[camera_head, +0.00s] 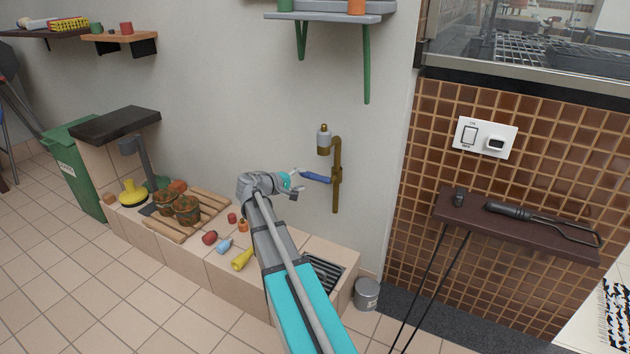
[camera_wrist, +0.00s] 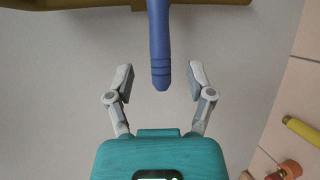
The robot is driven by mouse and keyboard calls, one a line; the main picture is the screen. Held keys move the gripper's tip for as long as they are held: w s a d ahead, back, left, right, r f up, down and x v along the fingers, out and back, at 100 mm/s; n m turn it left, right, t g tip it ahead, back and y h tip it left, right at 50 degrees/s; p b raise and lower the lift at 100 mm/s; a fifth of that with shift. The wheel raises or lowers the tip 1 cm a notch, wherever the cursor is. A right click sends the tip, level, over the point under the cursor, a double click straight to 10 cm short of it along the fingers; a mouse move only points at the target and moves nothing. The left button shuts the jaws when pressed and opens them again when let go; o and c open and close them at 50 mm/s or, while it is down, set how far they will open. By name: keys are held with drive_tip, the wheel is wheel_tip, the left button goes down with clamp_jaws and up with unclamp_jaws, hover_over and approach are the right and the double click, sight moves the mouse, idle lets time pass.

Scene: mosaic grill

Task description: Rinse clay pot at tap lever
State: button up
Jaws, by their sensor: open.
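The blue tap lever (camera_head: 316,178) sticks out to the left from the brass tap pipe (camera_head: 336,190) on the wall. In the wrist view the lever (camera_wrist: 159,45) points down between the two fingers of my gripper (camera_wrist: 160,80), which are open with a gap on each side. In the head view my gripper (camera_head: 294,182) is at the lever's free end. Two brown pots, a left one (camera_head: 164,204) and a right one (camera_head: 187,211), stand on wooden slats at the left of the tiled ledge; I cannot tell which is the task's clay pot. No water shows.
A drain grate (camera_head: 324,272) lies in the ledge below the tap, partly behind my arm. Small bottles, including a yellow one (camera_head: 242,259), lie on the ledge. A metal bucket (camera_head: 367,294) stands on the floor. A green-bracketed shelf (camera_head: 330,16) hangs above.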

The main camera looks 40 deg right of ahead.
sight(312, 177)
drive_tip(key=shift+b+x, duration=0.6)
drive_tip(key=shift+x, duration=2.6)
clamp_jaws()
